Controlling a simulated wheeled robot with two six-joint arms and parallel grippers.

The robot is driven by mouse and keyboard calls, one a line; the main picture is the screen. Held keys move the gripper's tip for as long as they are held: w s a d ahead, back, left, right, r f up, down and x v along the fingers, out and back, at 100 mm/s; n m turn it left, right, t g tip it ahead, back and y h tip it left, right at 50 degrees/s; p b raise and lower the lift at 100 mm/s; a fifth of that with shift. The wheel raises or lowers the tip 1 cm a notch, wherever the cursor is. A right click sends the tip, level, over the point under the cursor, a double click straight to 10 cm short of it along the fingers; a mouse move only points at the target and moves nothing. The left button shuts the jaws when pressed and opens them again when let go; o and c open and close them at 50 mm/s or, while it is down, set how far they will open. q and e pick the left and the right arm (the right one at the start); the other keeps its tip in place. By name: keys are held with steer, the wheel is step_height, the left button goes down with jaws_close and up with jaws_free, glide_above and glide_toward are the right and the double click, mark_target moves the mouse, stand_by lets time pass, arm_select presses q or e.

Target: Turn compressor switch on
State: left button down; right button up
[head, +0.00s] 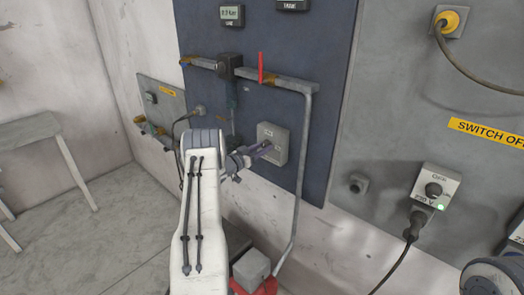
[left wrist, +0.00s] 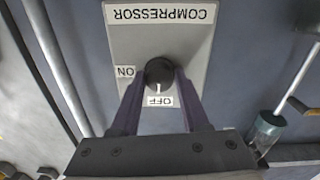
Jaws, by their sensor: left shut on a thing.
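The compressor switch box (head: 280,136) is a light grey box on the blue wall panel. In the left wrist view it shows upside down with a COMPRESSOR label (left wrist: 160,14), an ON label (left wrist: 125,71) and an OFF label (left wrist: 160,101). Its round black knob (left wrist: 159,72) has a white mark turned toward the OFF label. My left gripper (head: 264,148) reaches the box from the left, its purple fingers (left wrist: 160,80) on both sides of the knob and shut on it. In the head view the gripper hides most of the knob. My right gripper does not show.
A grey pipe (head: 301,150) runs down right of the box, with a red lever (head: 260,67) above. A grey box (head: 252,268) is below. At right are a socket box (head: 434,188) with a plugged cable and a yellow SWITCH OFF label (head: 487,132).

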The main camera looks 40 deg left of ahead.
arm_select(q)
steer(key=shift+d+m+b, duration=0.1)
steer(key=shift+m+b, duration=8.4)
steer(key=shift+b, duration=3.75)
steer(key=shift+r, duration=0.1)
steer(key=shift+c, duration=2.2)
jaws_free()
steer(key=shift+w, duration=0.15)
